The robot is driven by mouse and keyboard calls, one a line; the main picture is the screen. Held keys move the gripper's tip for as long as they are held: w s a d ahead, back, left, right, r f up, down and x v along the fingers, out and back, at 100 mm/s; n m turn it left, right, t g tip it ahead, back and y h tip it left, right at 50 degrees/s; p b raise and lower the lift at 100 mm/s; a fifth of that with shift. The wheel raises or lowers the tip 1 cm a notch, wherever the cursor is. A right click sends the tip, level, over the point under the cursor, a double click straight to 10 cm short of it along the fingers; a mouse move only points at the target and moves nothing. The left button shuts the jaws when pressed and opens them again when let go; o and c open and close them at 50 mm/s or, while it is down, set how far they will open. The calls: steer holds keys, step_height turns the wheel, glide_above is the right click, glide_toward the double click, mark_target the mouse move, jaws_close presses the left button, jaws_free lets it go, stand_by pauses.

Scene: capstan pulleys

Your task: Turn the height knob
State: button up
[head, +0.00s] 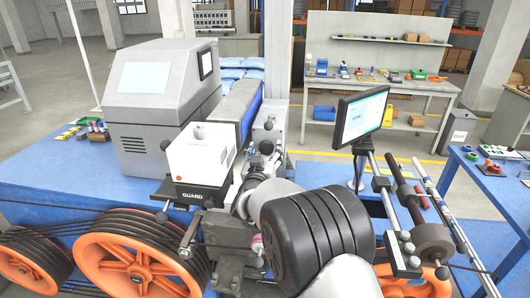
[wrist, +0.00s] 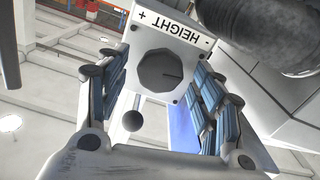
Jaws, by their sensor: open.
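The height knob (wrist: 160,70) is a dark, many-sided knob with a line on its face. It sits on a white plate under a HEIGHT label (wrist: 172,30) with plus and minus marks, upside down in the wrist view. My gripper (wrist: 156,68) is open, with one blue-grey ridged finger on each side of the knob. Gaps show between the fingers and the knob; I cannot tell how deep the fingertips reach past it. In the head view I cannot make out the knob.
A white box marked GUARD (head: 202,162) stands on the blue bench, in front of a grey console (head: 163,90). Orange wheels (head: 130,255) are at the lower left. A screen (head: 360,118) stands at right. A dark cylinder (wrist: 265,35) is close beside the knob plate.

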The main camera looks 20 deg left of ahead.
steer(key=shift+c, duration=0.5)
steer(key=c, duration=1)
steer(key=shift+o, duration=0.2)
steer(key=m+b, duration=0.2)
steer(key=b, duration=0.1)
steer(key=shift+f, duration=0.2)
steer(key=shift+m+b, duration=0.45)
steer(key=shift+m, duration=0.45)
steer(key=shift+r, duration=0.1)
steer(key=o, duration=1.1)
steer(key=shift+c, duration=0.2)
